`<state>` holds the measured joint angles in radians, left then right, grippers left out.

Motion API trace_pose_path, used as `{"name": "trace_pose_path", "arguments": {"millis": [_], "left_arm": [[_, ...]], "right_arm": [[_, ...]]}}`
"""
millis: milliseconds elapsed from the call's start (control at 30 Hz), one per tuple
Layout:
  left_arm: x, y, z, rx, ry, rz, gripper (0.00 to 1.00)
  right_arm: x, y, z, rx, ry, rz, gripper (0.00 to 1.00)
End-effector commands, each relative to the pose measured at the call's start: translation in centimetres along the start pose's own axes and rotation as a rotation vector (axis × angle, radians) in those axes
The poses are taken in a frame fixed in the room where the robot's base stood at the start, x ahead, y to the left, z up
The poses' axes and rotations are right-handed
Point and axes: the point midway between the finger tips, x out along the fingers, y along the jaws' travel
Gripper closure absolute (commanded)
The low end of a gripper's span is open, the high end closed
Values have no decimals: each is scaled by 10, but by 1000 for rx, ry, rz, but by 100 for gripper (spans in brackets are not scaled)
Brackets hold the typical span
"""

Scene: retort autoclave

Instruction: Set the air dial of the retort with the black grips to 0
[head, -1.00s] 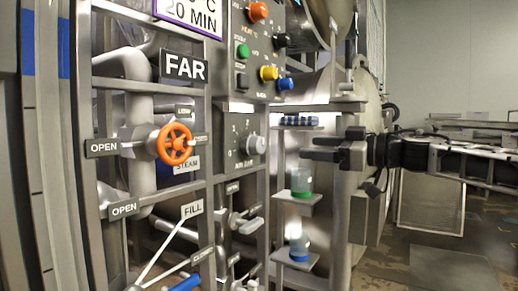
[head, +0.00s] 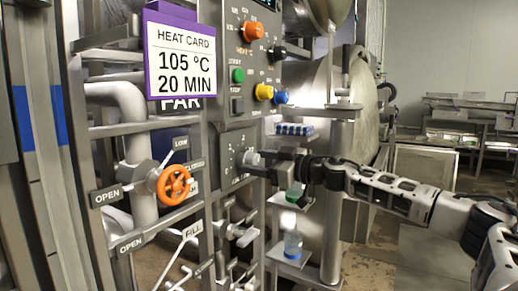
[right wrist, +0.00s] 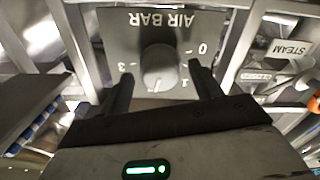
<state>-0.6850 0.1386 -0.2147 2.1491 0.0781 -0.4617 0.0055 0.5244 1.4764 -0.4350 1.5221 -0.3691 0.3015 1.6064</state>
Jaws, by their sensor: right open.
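The air dial (head: 249,158) is a round grey knob on a grey plate in the head view. In the right wrist view the dial (right wrist: 158,62) appears upside down below the words AIR BAR, with 0 and 1 on the right and 3 on the left. Its pointer seems to face the picture's bottom, away from 0; the exact setting is unclear. My right gripper (head: 268,164) is open at the dial, its fingers on either side of the knob in the right wrist view (right wrist: 161,74). Contact cannot be told. My left gripper is not in view. I cannot make out black grips.
An orange handwheel (head: 174,185) is left of the dial. A control panel (head: 240,60) with coloured knobs stands above it. Small shelves with a green-based jar (head: 296,192) and a blue-based jar (head: 292,243) are close below my right gripper. A post (head: 334,200) stands just behind.

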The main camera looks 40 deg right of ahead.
Motion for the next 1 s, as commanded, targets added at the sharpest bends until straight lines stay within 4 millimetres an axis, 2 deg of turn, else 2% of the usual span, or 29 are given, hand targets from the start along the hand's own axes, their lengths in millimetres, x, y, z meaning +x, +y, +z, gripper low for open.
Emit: {"name": "trace_pose_path", "arguments": {"millis": [367, 533, 1000], "left_arm": [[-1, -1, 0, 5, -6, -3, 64], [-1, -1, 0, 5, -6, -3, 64], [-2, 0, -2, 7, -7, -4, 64]], "right_arm": [[4, -1, 0, -2, 0, -1, 36], [4, -1, 0, -2, 0, -1, 80], [4, -1, 0, -85, -1, -2, 81]]}}
